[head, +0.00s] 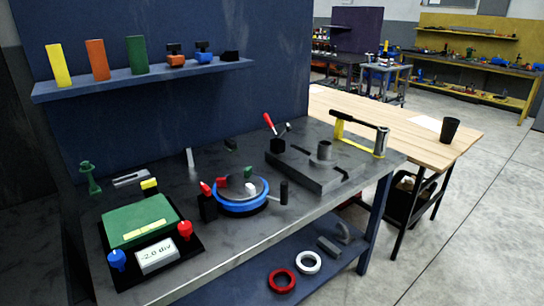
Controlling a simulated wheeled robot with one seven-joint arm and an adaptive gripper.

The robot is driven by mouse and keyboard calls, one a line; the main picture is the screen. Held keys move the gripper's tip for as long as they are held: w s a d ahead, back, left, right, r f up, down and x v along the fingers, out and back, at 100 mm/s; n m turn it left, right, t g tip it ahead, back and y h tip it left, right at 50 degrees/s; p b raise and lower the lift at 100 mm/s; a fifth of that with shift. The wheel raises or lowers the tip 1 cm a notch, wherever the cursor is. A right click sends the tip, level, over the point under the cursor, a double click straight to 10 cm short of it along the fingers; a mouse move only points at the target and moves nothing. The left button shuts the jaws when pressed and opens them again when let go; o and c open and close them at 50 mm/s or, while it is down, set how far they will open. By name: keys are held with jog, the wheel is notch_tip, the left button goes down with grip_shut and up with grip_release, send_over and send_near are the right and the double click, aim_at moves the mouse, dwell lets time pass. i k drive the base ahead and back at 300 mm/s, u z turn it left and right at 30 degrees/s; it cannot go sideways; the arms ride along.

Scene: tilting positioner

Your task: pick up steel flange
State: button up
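A short grey, hollow-topped cylinder (324,151) stands upright on a dark grey slotted block (320,174) at the right of the workbench. It may be the steel flange, but I cannot tell for sure from this view. A white or light grey ring (308,262) lies on the lower shelf beside a red ring (282,281). A round positioner with a blue rim (240,207) stands mid-bench with small red, green and white parts on top. My gripper is not in view.
A green box (140,220) with a display (157,255) fills the bench's front left. A red-handled lever (270,124) and a yellow-and-black handled tool (358,132) rise around the block. A wooden table (415,125) with a black cup (450,130) adjoins at right. Floor on the right is clear.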

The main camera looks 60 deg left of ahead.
aim_at(324, 158)
jog(key=u, duration=1.65)
